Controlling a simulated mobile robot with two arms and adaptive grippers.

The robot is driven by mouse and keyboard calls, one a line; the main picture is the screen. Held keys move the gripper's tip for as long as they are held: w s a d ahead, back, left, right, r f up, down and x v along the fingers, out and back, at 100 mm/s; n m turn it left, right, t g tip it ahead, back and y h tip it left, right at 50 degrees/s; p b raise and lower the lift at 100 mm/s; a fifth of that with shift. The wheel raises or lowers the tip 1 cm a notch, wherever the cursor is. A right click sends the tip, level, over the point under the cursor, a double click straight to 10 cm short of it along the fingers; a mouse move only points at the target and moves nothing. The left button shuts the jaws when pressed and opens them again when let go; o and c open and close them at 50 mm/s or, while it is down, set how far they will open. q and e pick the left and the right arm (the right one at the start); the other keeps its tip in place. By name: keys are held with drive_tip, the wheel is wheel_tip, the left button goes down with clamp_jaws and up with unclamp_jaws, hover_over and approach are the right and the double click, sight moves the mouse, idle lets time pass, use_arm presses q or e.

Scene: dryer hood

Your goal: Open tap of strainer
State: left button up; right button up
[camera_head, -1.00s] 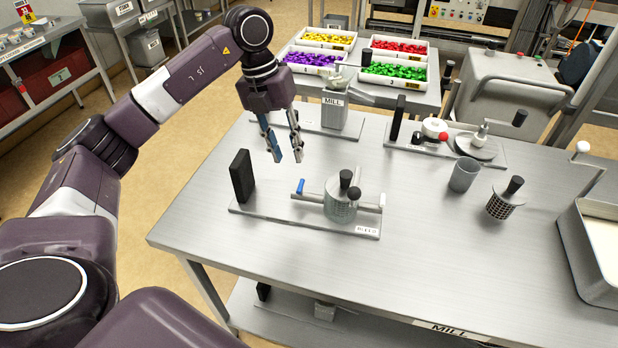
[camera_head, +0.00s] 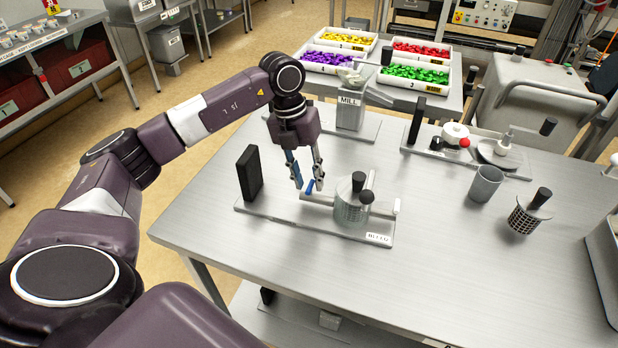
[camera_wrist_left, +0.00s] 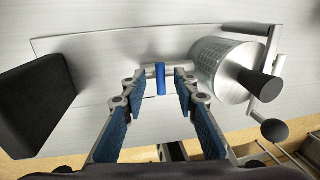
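The strainer (camera_head: 350,207) is a glass-like cylinder with black knobs, standing on a metal base plate (camera_head: 300,224) on the table. A thin pipe with a blue tap handle (camera_head: 309,187) sticks out of its left side. My left gripper (camera_head: 304,185) points down at the tap, its fingers apart. In the left wrist view the blue tap handle (camera_wrist_left: 160,79) stands between the two open fingertips (camera_wrist_left: 158,85), with gaps on both sides. The strainer drum (camera_wrist_left: 222,70) is just right of the fingers there. My right gripper is not in view.
A black upright block (camera_head: 249,173) stands on the plate's left end; it also shows in the left wrist view (camera_wrist_left: 36,104). A mill (camera_head: 351,109) stands behind. A grey cup (camera_head: 484,184) and a mesh basket (camera_head: 524,215) are to the right. The front table surface is clear.

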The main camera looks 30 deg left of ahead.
use_arm(q)
drive_tip(key=shift+d+f, duration=0.1)
drive_tip(key=shift+f, duration=0.4)
drive_tip(key=shift+c, duration=0.6)
clamp_jaws()
